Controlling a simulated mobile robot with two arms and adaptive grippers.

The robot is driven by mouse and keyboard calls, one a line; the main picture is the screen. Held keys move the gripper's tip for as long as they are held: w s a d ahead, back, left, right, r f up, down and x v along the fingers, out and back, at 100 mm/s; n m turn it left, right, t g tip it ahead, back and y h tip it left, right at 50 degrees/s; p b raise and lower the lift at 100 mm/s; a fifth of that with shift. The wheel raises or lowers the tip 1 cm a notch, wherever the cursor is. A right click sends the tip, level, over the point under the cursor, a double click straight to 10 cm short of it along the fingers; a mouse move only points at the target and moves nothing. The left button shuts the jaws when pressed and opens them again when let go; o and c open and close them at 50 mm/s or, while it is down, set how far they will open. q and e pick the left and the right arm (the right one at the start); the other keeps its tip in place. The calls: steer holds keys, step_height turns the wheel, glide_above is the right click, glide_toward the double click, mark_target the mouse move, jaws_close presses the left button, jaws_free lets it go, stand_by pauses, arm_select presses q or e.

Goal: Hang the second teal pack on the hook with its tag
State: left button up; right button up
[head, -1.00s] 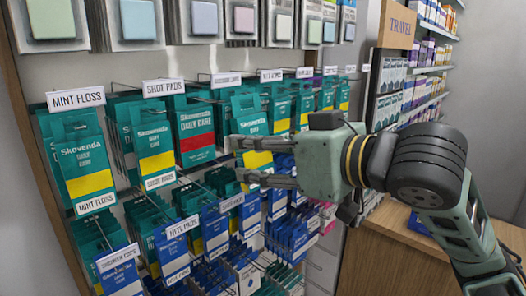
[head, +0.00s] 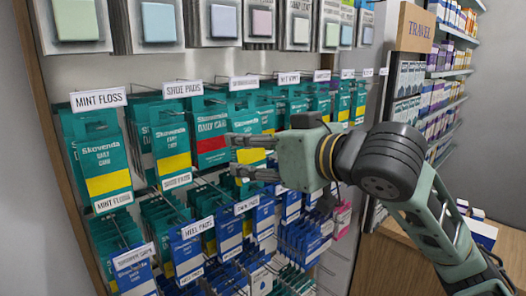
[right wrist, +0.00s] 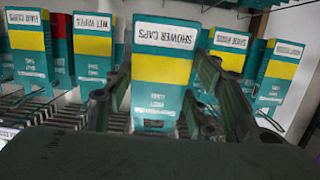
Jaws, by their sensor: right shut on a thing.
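My right gripper (head: 243,157) is shut on a teal pack (head: 244,113) with a yellow band, at the front of the upper row of hooks. In the head view the pack hangs upright just below a white tag (head: 243,83), too small to read there. I cannot tell whether the pack is on the hook. My left gripper is out of view.
Teal packs tagged MINT FLOSS (head: 98,155) and SHOE PADS (head: 165,140), and a red-banded pack (head: 210,143), hang to the left. Lower hooks hold blue packs (head: 185,250). A wooden counter (head: 392,265) stands at the right.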

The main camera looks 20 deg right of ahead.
steer(key=r+p+x, duration=0.1)
steer(key=x, duration=0.5)
stand_by(0.6)
steer(key=shift+w+f, duration=0.1)
steer(key=shift+w, duration=0.1)
stand_by(0.4)
steer(key=o, duration=1.2)
steer(key=shift+c, duration=0.2)
